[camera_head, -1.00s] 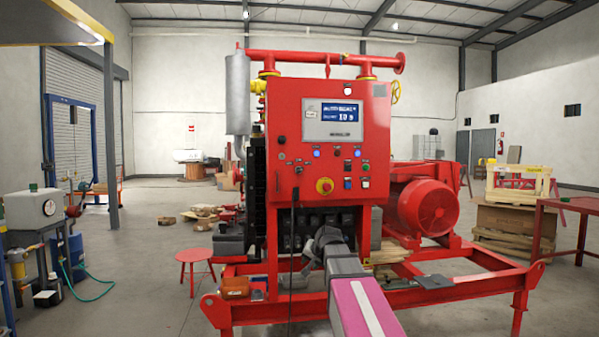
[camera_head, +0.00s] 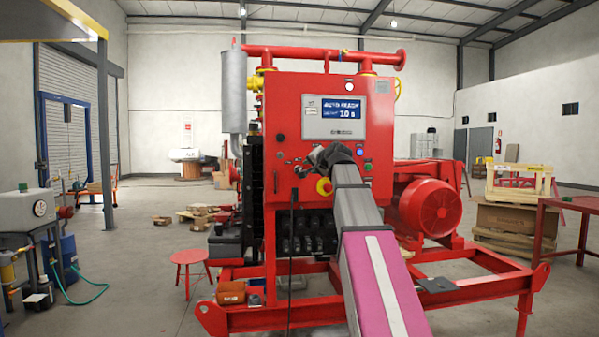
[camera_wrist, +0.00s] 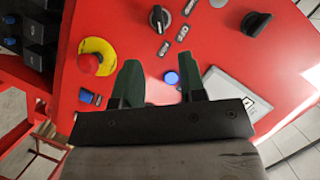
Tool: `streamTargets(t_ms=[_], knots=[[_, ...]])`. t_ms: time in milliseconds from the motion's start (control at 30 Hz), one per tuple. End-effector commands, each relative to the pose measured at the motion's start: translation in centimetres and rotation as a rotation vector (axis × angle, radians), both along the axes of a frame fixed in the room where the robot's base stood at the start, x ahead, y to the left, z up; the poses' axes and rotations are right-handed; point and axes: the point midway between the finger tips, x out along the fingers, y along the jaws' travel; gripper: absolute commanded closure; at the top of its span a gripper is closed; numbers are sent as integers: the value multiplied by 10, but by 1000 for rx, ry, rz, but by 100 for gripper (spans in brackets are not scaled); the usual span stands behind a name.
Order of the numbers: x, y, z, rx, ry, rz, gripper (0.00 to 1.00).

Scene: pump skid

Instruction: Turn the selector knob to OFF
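The selector knob (camera_wrist: 158,18) is black with a pale pointer line. It sits on the red panel near the top of the wrist view, with small labels beside it. My gripper (camera_wrist: 157,62) is open and empty, with two dark green fingers apart and pointing toward the panel. The knob lies beyond the fingertips, roughly in line with the gap between them, and no contact shows. In the head view my gripper (camera_head: 312,160) is in front of the panel's lower left part, where the knob is too small and crowded to make out clearly.
A red emergency stop on a yellow disc (camera_wrist: 95,58) is left of the fingers. A lit blue button (camera_wrist: 171,77) shows between them. A round black knob (camera_wrist: 255,22) is at upper right. The display (camera_head: 334,116) is above my gripper. The skid frame (camera_head: 480,303) lies below.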

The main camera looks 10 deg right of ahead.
Motion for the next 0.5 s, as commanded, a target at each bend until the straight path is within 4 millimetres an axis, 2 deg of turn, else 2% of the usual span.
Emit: streamTargets(t_ms=[267, 500], knots=[[28, 9, -8, 0, 3, 2, 62], [68, 21, -18, 0, 3, 2, 62]])
